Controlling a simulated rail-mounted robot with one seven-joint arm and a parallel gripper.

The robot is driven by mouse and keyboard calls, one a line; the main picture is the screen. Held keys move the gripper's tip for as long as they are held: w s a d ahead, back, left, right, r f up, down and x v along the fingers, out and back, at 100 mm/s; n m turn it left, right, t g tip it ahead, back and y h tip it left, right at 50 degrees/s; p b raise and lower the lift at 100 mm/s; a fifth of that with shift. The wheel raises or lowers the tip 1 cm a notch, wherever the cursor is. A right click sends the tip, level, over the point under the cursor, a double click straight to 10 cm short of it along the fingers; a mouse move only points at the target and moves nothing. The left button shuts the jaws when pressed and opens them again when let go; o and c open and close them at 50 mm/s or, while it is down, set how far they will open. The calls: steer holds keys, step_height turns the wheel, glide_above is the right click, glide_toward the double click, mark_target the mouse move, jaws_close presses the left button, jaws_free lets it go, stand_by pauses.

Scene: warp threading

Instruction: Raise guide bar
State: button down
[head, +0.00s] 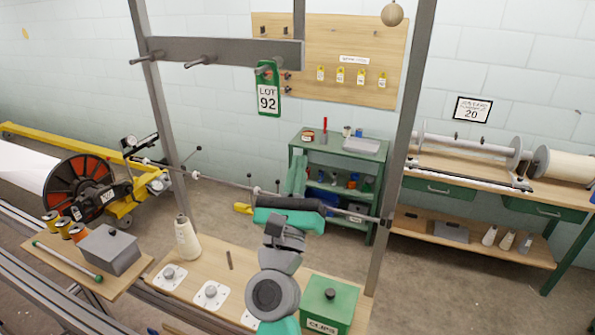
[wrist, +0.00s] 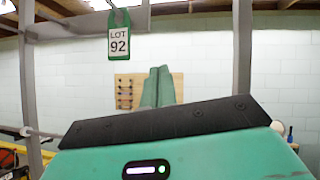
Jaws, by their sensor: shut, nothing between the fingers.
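The guide bar (head: 215,180) is a thin grey rod with small collars and upright knobs, running low between two grey uprights. Its middle is hidden behind my gripper. In the wrist view a piece of the rod (wrist: 42,132) shows at the left. My gripper (head: 299,162) is at the right half of the rod, its green fingers pointing away beyond it. In the wrist view the fingers (wrist: 158,70) are together with nothing between them. I cannot tell whether the gripper touches the rod. A grey crossbeam (head: 225,50) with pegs is above; a green LOT 92 tag (head: 268,88) hangs from one peg.
Below the rod, a wooden bench (head: 240,262) holds a thread cone (head: 187,238), white plates and a green CLIPS box (head: 328,303). The right upright (head: 400,140) stands close to my gripper. A green cart (head: 335,150) is behind. The space between rod and crossbeam looks clear.

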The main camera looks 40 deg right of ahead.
stand_by(0.7)
steer(key=v, duration=0.3)
steer(key=shift+f+b, duration=0.3)
steer(key=shift+b, duration=0.1)
steer(key=s+a+p, duration=0.1)
steer(key=s+a, duration=0.5)
steer(key=a, duration=0.3)
steer(key=shift+r, duration=0.25)
